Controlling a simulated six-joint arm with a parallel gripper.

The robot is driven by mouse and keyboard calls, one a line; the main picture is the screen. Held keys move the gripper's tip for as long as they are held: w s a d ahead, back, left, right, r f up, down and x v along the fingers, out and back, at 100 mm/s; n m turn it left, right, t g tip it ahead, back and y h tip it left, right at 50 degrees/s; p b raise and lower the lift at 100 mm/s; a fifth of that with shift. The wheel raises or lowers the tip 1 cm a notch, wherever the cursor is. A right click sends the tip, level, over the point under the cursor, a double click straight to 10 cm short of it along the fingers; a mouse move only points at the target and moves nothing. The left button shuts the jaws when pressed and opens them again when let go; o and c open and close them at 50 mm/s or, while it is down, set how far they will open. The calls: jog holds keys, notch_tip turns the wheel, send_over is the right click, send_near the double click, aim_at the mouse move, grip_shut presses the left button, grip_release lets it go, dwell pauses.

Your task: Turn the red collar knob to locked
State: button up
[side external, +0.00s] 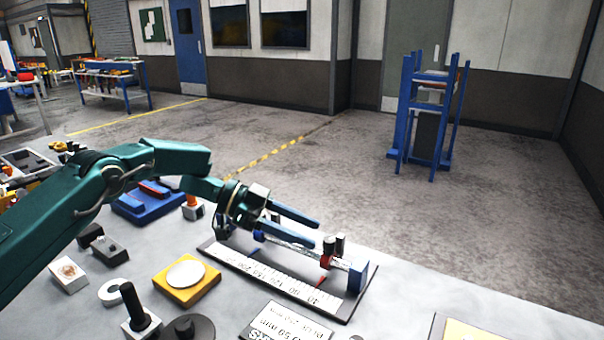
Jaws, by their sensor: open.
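The red collar (326,261) sits near the right end of a metal rod (294,248), close to a blue end block (357,276). Two dark upright cylinders with pale tops show at the collar; which one is its knob, and its locked or unlocked setting, I cannot tell. A small red piece shows below the collar by the white scale (270,276). My gripper (315,233) is open and empty. Its two blue fingers point right, apart, with their tips just left of the dark cylinders. I cannot tell whether they touch anything.
The rod and scale stand on a dark base plate (345,317) on the grey table. In front are a yellow block with a pale disc (187,275), a white ring (113,292), a black post (134,307) and a printed card (287,325). A blue tray (148,204) lies behind my arm.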

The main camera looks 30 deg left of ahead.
jog(key=shift+v, duration=0.95)
notch_tip(320, 180, up, 8)
jog(key=n+t+y, duration=0.1)
jog(key=n+t, duration=0.6)
jog(key=t, duration=0.2)
send_over(327, 241)
jog(key=d, duration=0.5)
jog(key=s+a+f+n+y, duration=0.55)
jog(key=f+y, duration=0.25)
jog(key=y, duration=0.2)
jog(key=shift+m+g, duration=0.25)
jog(key=shift+g, duration=0.15)
jog(key=shift+x, duration=2.55)
jog(key=shift+a, duration=0.1)
grip_shut()
